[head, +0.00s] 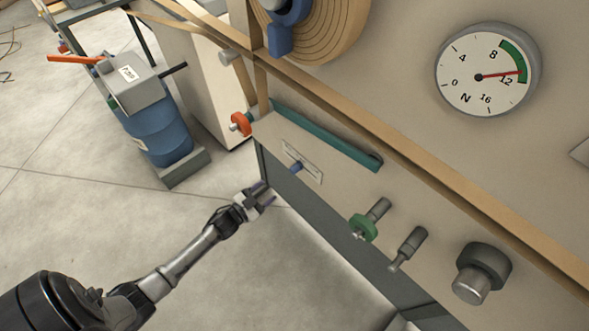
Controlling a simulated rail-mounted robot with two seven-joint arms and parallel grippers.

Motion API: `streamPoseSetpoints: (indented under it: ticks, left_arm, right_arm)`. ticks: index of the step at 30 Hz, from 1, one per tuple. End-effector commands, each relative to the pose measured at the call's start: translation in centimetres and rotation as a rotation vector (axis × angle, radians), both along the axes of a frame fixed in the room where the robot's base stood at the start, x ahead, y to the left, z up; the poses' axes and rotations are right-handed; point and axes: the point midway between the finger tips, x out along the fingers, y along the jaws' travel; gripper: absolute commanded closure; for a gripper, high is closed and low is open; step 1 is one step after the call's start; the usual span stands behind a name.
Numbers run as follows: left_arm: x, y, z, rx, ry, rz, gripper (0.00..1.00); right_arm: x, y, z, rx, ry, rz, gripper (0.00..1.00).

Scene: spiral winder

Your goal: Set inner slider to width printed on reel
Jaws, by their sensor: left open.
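A small blue knob (296,167), apparently a slider, sits on a pale scale plate (302,160) on the machine's beige front; its marks are too small to read. I cannot tell if it is the inner slider. Part of a wound brown reel (332,32) shows at the top, with a blue clamp-like part (283,38) in front; no printed width is visible. My left gripper (265,194) is open and empty, lower left of the knob, and appears apart from the machine. My right gripper is not in view.
A gauge (482,80) has its red needle near 12. A green knob (362,228), grey handle (408,249) and large dark knob (482,272) project from the front. A blue drum (160,130) stands left; floor lies clear below.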

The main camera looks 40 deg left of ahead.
Motion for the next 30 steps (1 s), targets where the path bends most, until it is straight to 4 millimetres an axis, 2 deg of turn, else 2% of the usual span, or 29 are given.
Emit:
streamPoseSetpoints:
  ticks: [5,18,24,30]
  left_arm:
    - [2.2,-0.2,-0.3,-0.009,0.001,0.001,0.44]
    - [10.1,-1.2,-0.3,-0.008,0.002,0.003,0.44]
    - [12.3,-1.5,-0.2,-0.009,0.003,0.003,0.44]
    - [13.3,-1.6,-0.1,-0.009,0.004,0.004,0.44]
  right_arm:
    - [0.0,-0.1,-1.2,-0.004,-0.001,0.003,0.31]
    - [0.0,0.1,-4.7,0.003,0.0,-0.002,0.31]
    - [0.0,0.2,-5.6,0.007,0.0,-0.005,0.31]
    - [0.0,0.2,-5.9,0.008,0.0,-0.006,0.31]
